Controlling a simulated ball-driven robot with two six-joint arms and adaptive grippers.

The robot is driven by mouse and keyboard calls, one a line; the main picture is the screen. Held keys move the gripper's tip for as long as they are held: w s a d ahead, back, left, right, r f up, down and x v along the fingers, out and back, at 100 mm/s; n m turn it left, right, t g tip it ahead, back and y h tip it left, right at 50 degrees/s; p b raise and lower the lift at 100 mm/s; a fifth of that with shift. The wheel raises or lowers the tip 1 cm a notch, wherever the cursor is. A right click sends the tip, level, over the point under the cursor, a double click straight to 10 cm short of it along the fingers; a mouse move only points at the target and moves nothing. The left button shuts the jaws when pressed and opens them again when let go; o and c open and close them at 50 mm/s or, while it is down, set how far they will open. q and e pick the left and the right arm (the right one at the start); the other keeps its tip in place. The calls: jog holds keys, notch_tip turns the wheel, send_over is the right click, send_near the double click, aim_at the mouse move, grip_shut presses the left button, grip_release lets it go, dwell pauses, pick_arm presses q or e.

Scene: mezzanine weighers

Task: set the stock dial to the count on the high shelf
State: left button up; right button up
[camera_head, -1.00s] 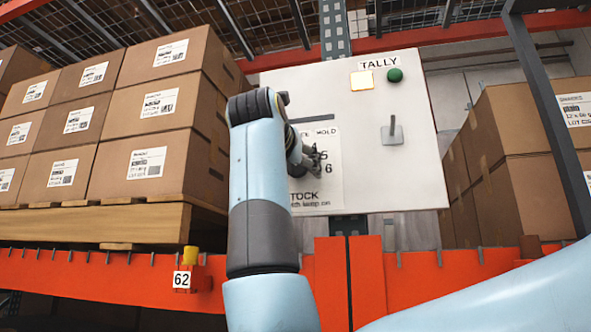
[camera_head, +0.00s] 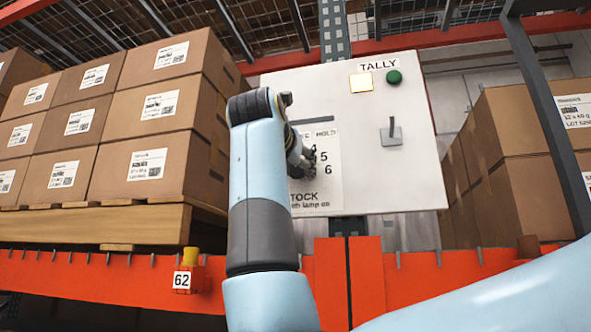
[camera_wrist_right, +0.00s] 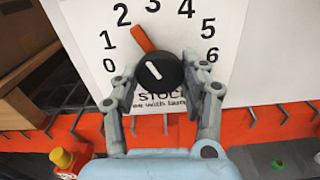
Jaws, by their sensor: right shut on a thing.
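The stock dial is a black knob (camera_wrist_right: 160,72) with an orange pointer on a white panel (camera_head: 408,184). In the right wrist view its printed scale runs from 0 to 6, and the pointer lies close to the 2. My right gripper (camera_wrist_right: 165,92) has its fingers on either side of the knob, shut on it. In the head view my right gripper (camera_head: 302,158) is at the dial plate, and my wrist hides the knob and much of the scale. My left gripper is not in view.
Several stacked cartons (camera_head: 149,110) stand on a pallet (camera_head: 100,222) at left. More cartons (camera_head: 520,150) stand at right. An orange beam (camera_head: 110,280) crosses below.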

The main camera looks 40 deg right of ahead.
jog(key=m+b, duration=0.2)
jog(key=m, duration=0.1)
jog(key=shift+f+m, duration=0.1)
jog(key=shift+m, duration=0.3)
jog(key=m+b, duration=0.2)
jog(key=m, duration=0.2)
jog(key=shift+w+m, duration=0.1)
jog(key=shift+m, duration=0.2)
jog(key=m+b, duration=0.1)
jog(key=m, duration=0.3)
jog(key=shift+m+b, duration=0.3)
jog(key=shift+b, duration=0.05)
jog(key=shift+m+b, duration=0.4)
jog(key=shift+m, duration=1.5)
jog(key=o, duration=1.2)
jog(key=shift+c, duration=0.2)
jog(key=shift+r, duration=0.2)
